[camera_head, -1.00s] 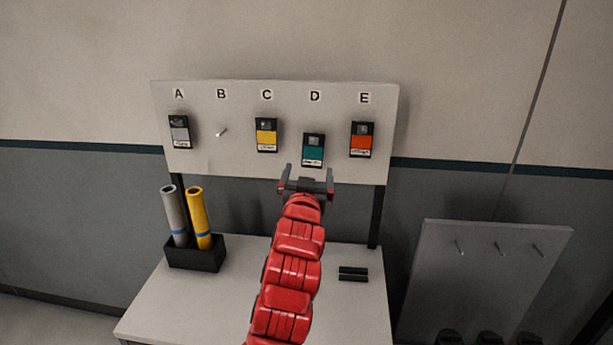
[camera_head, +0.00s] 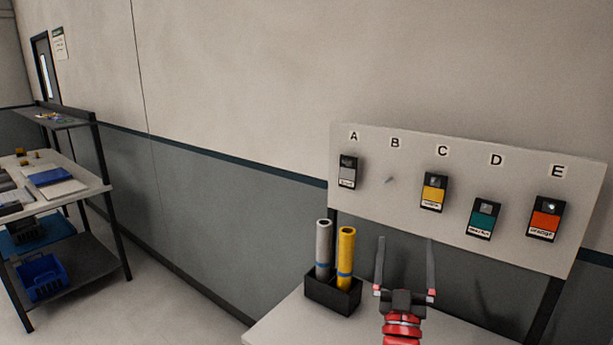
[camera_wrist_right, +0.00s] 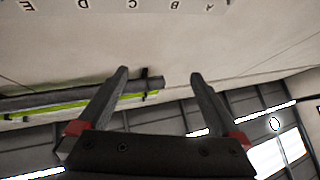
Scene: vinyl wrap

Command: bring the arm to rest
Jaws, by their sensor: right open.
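My right gripper (camera_head: 405,268) is in front of the lower edge of the lettered board (camera_head: 400,215), with its fingers pointing up and spread apart. Nothing is between the fingers. The right wrist view shows the same open fingers (camera_wrist_right: 160,95) with empty space between them, a wall and ceiling lights beyond. The red arm (camera_head: 402,330) comes up from the bottom edge of the head view; most of it is out of frame. My left gripper does not show.
Sample cards hang at A (camera_head: 347,171), C (camera_head: 433,192), D (camera_head: 483,217) and E (camera_head: 545,219); peg B (camera_head: 390,180) is bare. A black holder (camera_head: 333,294) with grey and yellow rolls stands left of the gripper. A shelf cart (camera_head: 75,180) stands far left.

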